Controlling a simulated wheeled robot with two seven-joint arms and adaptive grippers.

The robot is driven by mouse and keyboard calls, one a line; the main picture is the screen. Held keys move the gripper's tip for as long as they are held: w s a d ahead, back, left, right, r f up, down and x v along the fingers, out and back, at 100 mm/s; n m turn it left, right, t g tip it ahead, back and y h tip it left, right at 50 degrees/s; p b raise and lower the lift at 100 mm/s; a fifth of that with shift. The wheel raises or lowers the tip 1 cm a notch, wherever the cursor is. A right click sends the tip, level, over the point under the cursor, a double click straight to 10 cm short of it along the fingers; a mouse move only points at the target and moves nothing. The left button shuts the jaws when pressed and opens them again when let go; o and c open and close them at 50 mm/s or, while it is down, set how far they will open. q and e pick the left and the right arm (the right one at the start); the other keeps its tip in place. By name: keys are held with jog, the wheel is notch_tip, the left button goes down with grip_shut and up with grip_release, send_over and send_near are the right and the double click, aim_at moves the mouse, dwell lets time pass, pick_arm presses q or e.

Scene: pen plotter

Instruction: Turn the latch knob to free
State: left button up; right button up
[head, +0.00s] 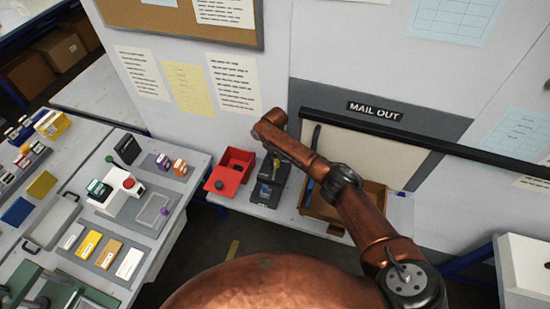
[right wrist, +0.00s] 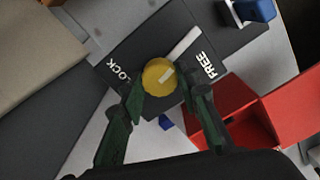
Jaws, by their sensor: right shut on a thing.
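The yellow latch knob (right wrist: 158,77) sits on a dark plate (right wrist: 150,40) marked LOCK on the left and FREE on the right in the right wrist view. A white pointer line runs from the knob to the upper right, beside the word FREE. My right gripper (right wrist: 162,90) has its green fingers on either side of the knob and is shut on it. In the head view, my right gripper (head: 277,162) is small and partly hidden under my copper arm, over the black device (head: 267,192). My left gripper is not in view.
An open red box (head: 232,170) stands just left of the device. A brown tray (head: 318,205) lies to its right, partly behind my arm. A wall with a MAIL OUT sign (head: 375,110) rises behind. A bench with small boxes and a white machine (head: 118,190) is at left.

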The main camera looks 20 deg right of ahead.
aim_at(275, 162)
jog(key=shift+m+p, duration=0.65)
jog(key=shift+m, duration=0.35)
jog(key=o, duration=1.2)
jog(key=shift+c, duration=0.2)
notch_tip(275, 162, up, 12)
jog(key=shift+a, duration=0.1)
